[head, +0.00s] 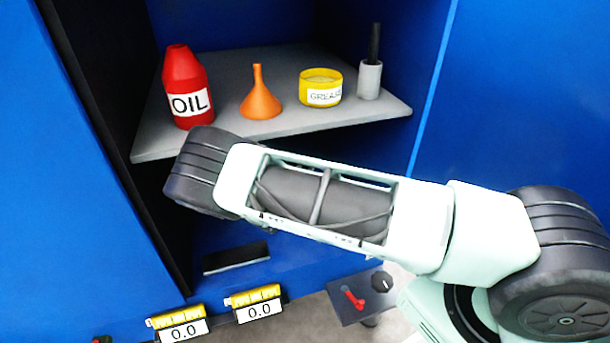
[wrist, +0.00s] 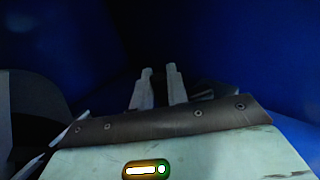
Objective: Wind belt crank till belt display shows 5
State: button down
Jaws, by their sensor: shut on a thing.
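Two displays with yellow tops stand at the bottom of the head view. The left display (head: 183,329) and the right display (head: 260,308) both read 0.0, and I cannot tell which is the belt display. A red crank-like handle (head: 353,298) sits on a dark panel at the lower middle. In the wrist view my gripper (wrist: 164,72) points into a dark blue space, its two pale fingers close together. They are shut on a small dark thing (wrist: 169,77) that is too dim to name. My arm hides the gripper in the head view.
A grey shelf (head: 150,145) in the blue cabinet (head: 60,180) holds a red oil bottle (head: 183,85), orange funnel (head: 260,95), yellow grease tin (head: 320,88) and grey cup (head: 370,80). A black knob (head: 381,282) is beside the red handle. A dark slot (head: 236,259) lies below the shelf.

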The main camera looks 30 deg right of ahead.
jog(key=shift+w+d+m+g+h+b, duration=0.2)
jog(key=shift+m+g+h+b, duration=0.15)
jog(key=shift+m+g+h, duration=0.5)
jog(key=shift+g, duration=0.25)
jog(key=c, duration=1.4)
grip_release()
jog(key=shift+c, duration=0.2)
jog(key=p+v, duration=0.3)
jog(key=v, duration=1.4)
jog(key=shift+s+r+p, duration=0.2)
jog(key=shift+r+p, duration=0.05)
jog(key=shift+p, duration=0.05)
jog(key=shift+o, duration=0.4)
jog(key=shift+a, duration=0.1)
